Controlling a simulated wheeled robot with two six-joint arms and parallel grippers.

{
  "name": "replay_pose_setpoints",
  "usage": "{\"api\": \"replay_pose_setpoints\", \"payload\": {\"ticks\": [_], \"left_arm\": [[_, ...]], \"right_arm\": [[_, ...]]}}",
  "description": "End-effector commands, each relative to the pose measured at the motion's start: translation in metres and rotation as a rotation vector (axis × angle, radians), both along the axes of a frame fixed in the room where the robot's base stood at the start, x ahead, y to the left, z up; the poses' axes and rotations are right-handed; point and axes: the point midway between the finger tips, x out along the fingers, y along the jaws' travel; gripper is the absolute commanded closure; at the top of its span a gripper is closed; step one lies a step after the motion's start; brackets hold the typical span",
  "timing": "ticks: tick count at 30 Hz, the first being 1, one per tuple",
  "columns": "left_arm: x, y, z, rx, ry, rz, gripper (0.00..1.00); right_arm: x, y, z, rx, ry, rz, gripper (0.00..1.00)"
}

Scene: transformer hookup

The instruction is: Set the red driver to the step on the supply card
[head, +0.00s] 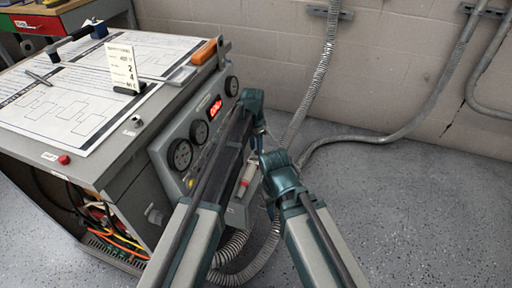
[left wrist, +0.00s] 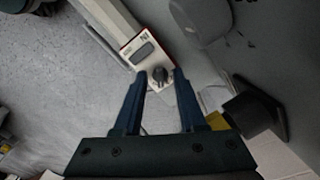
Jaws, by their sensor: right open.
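The driver (left wrist: 148,50), a white box with a red edge, a small grey window and a dark round knob (left wrist: 159,76), shows in the left wrist view. In the head view a red and white part of it (head: 243,184) shows between my arms. My left gripper (left wrist: 161,78) is open, with a fingertip on each side of the knob and a gap to both sides. In the head view my left gripper (head: 258,130) is partly hidden by its arm. My right gripper (head: 269,205) is open, lower down. The supply card (head: 121,66) stands on the bench top, showing a large 2 and 4.
The bench (head: 130,165) has a front panel with round gauges (head: 181,154) and a red display (head: 216,108). An orange-handled tool (head: 204,52) and a printed sheet (head: 75,95) lie on top. Grey conduit (head: 318,80) hangs by the wall. Floor at right is clear.

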Motion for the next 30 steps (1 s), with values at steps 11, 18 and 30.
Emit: {"api": "replay_pose_setpoints", "payload": {"ticks": [11, 18, 30], "left_arm": [[0.0, 0.001, 0.021, 0.0, 0.0, 0.0, 0.6], [0.0, 0.002, 0.055, 0.0, 0.0, 0.0, 0.6], [0.0, 0.005, 0.116, 0.0, 0.0, 0.0, 0.6]], "right_arm": [[0.0, 0.0, 0.021, -0.001, 0.0, -0.003, 0.5], [0.0, 0.0, 0.055, 0.0, 0.001, -0.006, 0.5], [-0.001, 0.002, 0.116, 0.009, 0.004, -0.009, 0.5]]}}
